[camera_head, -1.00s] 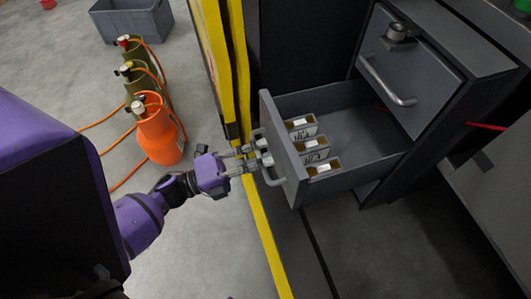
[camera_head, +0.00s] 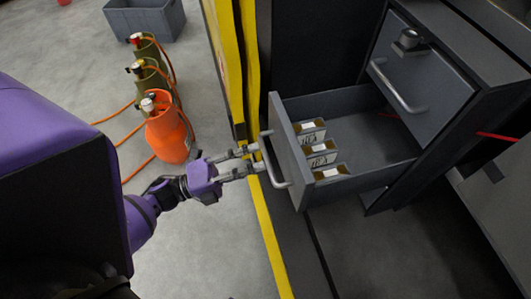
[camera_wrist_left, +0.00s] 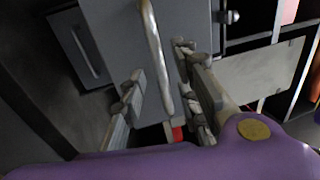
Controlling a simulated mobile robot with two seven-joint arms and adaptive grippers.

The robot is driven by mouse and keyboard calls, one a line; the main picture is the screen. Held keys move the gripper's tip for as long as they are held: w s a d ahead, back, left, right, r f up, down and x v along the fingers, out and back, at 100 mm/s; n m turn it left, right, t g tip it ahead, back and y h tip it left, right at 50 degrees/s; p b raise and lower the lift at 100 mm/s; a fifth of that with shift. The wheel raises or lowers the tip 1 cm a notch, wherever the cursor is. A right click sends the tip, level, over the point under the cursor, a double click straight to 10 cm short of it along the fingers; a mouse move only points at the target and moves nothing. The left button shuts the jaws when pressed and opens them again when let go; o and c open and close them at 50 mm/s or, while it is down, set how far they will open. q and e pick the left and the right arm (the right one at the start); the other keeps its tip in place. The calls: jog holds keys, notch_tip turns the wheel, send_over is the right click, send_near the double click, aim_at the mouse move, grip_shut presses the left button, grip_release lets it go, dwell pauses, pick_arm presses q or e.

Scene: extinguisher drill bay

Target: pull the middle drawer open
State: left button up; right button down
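The dark grey drawer (camera_head: 290,150) stands pulled well out of the cabinet, below a shut upper drawer (camera_head: 425,85). Its bar handle (camera_head: 275,165) is on the front, and it also shows in the left wrist view (camera_wrist_left: 155,50). My left gripper (camera_head: 256,160) is at the handle with its two fingers spread apart. In the left wrist view its fingers (camera_wrist_left: 158,72) stand on either side of the bar, with gaps and nothing clamped. My right gripper is not in view. Whether another drawer lies below is hidden in the head view.
Several labelled boxes (camera_head: 320,146) lie inside the open drawer. A yellow-edged panel (camera_head: 248,70) stands left of the cabinet. An orange cylinder (camera_head: 168,135) and green cylinders (camera_head: 148,82) with orange hoses stand on the floor at left. A grey crate (camera_head: 145,20) is behind them.

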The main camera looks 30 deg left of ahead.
pick_arm(q)
jog(key=v, duration=0.8)
jog(key=shift+f, duration=0.15)
